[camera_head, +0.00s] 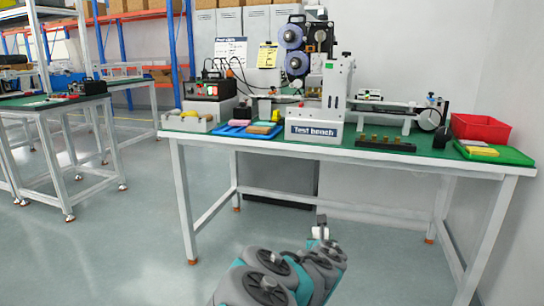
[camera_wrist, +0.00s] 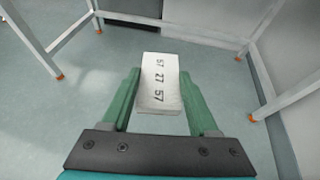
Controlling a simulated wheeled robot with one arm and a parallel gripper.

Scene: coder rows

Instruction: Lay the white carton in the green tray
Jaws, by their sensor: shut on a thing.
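In the wrist view my gripper (camera_wrist: 160,76) has its two green fingers on either side of the white carton (camera_wrist: 160,98). It is shut on the carton, which has dark numbers printed on its face. Below the carton I see floor and white table legs. In the head view the carton and gripper are small and partly hidden by my arm, low in front of the bench. The green tray (camera_head: 516,157) lies at the right end of the bench top, well apart from my gripper. Yellow and pale flat items lie in it.
The bench (camera_head: 370,155) has a white machine (camera_head: 337,90) on it. A red bin (camera_head: 496,132) stands behind the green tray. A black block (camera_head: 385,146) lies left of the tray. A blue tray (camera_head: 232,131) is further left. The floor before the bench is clear.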

